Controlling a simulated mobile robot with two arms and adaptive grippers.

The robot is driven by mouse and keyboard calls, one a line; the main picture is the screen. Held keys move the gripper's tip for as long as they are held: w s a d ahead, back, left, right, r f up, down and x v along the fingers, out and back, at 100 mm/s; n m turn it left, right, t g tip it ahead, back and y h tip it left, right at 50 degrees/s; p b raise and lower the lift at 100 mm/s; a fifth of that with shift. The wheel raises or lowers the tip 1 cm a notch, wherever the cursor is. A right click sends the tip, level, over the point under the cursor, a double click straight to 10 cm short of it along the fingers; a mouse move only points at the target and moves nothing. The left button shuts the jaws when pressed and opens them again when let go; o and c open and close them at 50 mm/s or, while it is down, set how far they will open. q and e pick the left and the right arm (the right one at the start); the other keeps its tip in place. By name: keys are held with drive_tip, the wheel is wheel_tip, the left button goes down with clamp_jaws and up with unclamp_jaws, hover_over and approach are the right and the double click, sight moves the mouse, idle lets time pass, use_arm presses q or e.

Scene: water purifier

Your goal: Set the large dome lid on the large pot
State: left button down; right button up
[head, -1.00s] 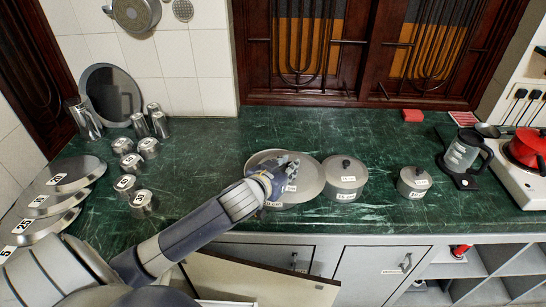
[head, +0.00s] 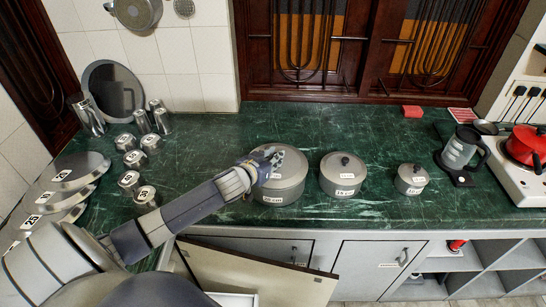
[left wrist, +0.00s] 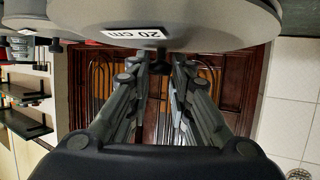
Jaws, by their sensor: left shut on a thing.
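The large grey pot (head: 287,196), labelled 20 cm, stands on the green counter. The large dome lid (head: 262,154) lies over its mouth and looks about level; I cannot tell whether its rim is fully seated. My left gripper (head: 270,165) is at the top of the lid, shut on its knob, and partly hides the lid's middle. In the left wrist view the lid (left wrist: 215,30) fills the top edge, with its dark knob (left wrist: 158,63) between the fingers of the gripper (left wrist: 160,78). My right gripper is not in view.
A medium lidded pot (head: 341,178) stands close on the right, then a small lidded pot (head: 411,181). A coffee maker (head: 460,153) and a red pot (head: 524,145) stand farther right. Metal cups and plates are at left.

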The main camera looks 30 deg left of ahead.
use_arm(q)
drive_tip(key=shift+f, duration=0.1)
drive_tip(key=shift+f, duration=0.2)
drive_tip(key=c, duration=1.4)
unclamp_jaws()
drive_tip(key=shift+c, duration=0.2)
drive_tip(key=shift+r, duration=0.15)
drive_tip(key=shift+s+r, duration=0.1)
drive_tip(key=shift+r, duration=0.05)
drive_tip(key=b+v, duration=0.1)
drive_tip(key=v, duration=1)
drive_tip(key=shift+s+r, duration=0.25)
drive_tip(key=shift+s, duration=0.1)
drive_tip(key=shift+d+f, duration=0.15)
